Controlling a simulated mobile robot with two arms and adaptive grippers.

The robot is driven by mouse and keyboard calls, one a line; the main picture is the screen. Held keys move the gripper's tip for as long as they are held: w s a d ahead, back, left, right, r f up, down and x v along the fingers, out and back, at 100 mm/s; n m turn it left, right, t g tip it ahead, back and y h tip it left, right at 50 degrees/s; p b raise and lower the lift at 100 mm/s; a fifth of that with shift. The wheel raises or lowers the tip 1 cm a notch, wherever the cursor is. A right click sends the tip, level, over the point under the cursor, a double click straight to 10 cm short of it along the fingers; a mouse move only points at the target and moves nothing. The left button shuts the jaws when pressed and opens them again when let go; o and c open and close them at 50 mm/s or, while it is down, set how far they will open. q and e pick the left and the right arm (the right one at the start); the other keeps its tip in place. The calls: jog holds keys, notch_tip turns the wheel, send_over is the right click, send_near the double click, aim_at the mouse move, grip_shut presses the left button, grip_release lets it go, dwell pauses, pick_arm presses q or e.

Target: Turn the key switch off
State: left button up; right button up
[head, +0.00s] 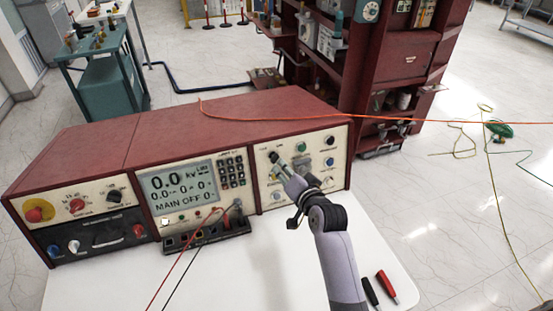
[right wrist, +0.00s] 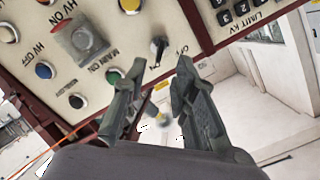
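The key switch (right wrist: 158,47) is a small dark key on the cream panel, beside the "OFF" lettering in the right wrist view. In the head view it is hard to make out at my gripper's tips. My right gripper (right wrist: 163,66) is open in the right wrist view. Its two fingertips are apart, one to each side below the key, with a visible gap between them. In the head view, the right gripper (head: 277,160) is at the upper left of the console's right panel. Whether it touches the key cannot be told. My left gripper is not in view.
The red console (head: 130,140) stands on a white table (head: 250,285). Its display (head: 178,186) reads 0.0 kV and MAIN OFF. A green button (right wrist: 113,75) is close to the left finger. Red and black leads run in front; red and black probes (head: 386,287) lie at right.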

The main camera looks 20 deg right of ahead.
aim_at(277, 160)
jog(key=x, duration=0.6)
jog(key=shift+w, duration=0.25)
jog(key=shift+w+f, duration=0.15)
jog(key=shift+w, duration=0.2)
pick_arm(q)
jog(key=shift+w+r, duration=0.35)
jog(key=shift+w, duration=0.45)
pick_arm(e)
grip_shut()
